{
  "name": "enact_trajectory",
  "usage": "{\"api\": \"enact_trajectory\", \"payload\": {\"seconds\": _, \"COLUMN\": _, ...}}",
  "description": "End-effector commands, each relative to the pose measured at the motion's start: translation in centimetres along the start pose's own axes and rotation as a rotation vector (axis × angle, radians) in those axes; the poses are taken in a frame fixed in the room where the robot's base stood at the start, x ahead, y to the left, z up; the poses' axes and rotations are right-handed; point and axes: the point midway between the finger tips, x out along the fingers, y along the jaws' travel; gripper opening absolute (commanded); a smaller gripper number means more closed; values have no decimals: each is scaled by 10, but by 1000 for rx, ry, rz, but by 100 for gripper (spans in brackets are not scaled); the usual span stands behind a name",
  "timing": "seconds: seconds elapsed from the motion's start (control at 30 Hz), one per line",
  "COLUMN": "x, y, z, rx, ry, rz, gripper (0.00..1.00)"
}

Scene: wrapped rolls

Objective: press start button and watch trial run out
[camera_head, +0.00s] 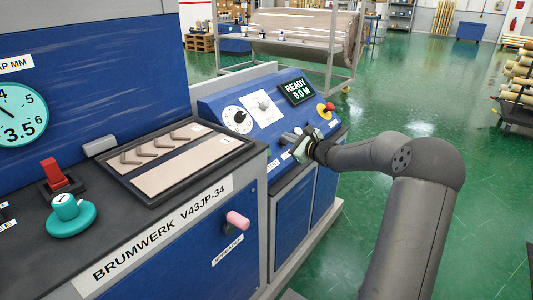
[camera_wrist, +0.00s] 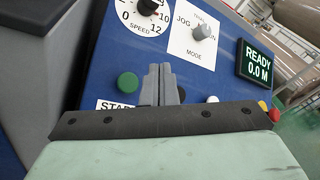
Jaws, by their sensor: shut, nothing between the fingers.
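The blue control panel (camera_head: 222,106) stands at the middle of the head view. In the wrist view a green button (camera_wrist: 128,84) sits above a label that begins "STAR", partly hidden by my gripper. My gripper (camera_wrist: 160,68) is shut and empty, its fingertips just right of the green button in the picture. I cannot tell how far they are from the panel face. The display (camera_wrist: 255,62) reads "READY 0.0 M"; it also shows in the head view (camera_head: 297,91). The speed dial (camera_wrist: 148,6) and mode knob (camera_wrist: 201,32) are above the fingers.
A dark button (camera_wrist: 180,94) is partly hidden behind the fingers, and a white button (camera_wrist: 212,99) is to their right. A red and yellow emergency-type button (camera_head: 326,110) is at the panel's right end. A sample tray (camera_head: 178,160) lies left of the panel. Green floor is open at right.

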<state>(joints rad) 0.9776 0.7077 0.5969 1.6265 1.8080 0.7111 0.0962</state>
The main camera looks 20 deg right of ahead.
Motion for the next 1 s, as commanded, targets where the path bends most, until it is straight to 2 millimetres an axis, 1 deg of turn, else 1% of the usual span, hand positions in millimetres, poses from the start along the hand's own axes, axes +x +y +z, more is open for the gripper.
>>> {"api": "enact_trajectory", "payload": {"seconds": 0.17, "x": 13, "y": 12, "z": -12, "rx": 0, "ry": -1, "rz": 3, "gripper": 0}}
{"api": "enact_trajectory", "payload": {"seconds": 0.5, "x": 46, "y": 37, "z": -37, "rx": 0, "ry": -1, "rz": 2, "gripper": 0}}
{"api": "enact_trajectory", "payload": {"seconds": 0.6, "x": 53, "y": 41, "z": -40, "rx": -1, "ry": -2, "rz": 2, "gripper": 0}}
{"api": "enact_trajectory", "payload": {"seconds": 0.8, "x": 59, "y": 44, "z": -44, "rx": -1, "ry": 0, "rz": 2, "gripper": 0}}
{"api": "enact_trajectory", "payload": {"seconds": 1.0, "x": 60, "y": 44, "z": -43, "rx": -1, "ry": 0, "rz": 1, "gripper": 0}}
